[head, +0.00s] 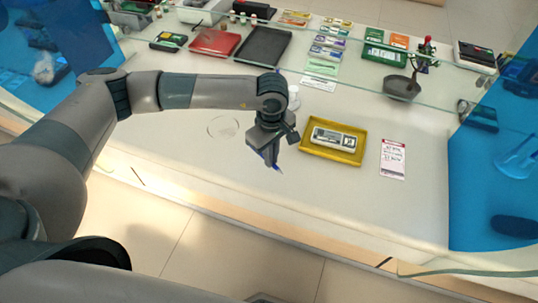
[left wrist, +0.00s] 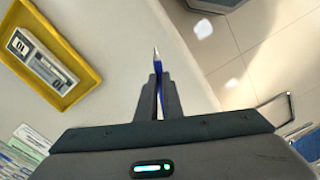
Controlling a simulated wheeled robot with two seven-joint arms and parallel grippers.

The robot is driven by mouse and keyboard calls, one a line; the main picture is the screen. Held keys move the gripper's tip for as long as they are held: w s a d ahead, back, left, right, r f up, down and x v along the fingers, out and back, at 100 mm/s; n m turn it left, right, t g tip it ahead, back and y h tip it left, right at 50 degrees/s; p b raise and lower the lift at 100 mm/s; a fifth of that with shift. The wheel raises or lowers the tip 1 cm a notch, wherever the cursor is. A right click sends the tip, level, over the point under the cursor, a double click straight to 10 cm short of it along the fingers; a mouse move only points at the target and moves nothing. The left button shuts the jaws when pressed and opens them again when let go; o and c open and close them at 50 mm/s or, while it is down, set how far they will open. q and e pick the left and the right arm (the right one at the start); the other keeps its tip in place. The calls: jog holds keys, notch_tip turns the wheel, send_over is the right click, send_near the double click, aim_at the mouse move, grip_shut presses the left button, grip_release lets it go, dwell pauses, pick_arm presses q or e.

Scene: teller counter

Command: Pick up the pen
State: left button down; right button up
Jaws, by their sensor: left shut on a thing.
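A blue pen (left wrist: 158,68) with a pointed tip is held between the fingers of my left gripper (left wrist: 158,90) in the left wrist view. Its tip sticks out past the fingertips. In the head view my left gripper (head: 264,150) hangs over the white counter, just left of the yellow tray, and a bit of the blue pen (head: 277,168) shows below the fingers. I cannot tell whether the pen touches the counter. My right gripper is in neither view.
A pink and white card (head: 393,158) lies farther right. The front counter is mostly clear.

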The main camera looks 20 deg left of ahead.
pick_arm(q)
jog(key=s+d+r+b, duration=0.2)
jog(key=s+d+r, duration=0.1)
jog(key=s, duration=0.3)
jog(key=shift+s+r, duration=0.15)
jog(key=shift+r, duration=0.45)
jog(key=shift+d, duration=0.1)
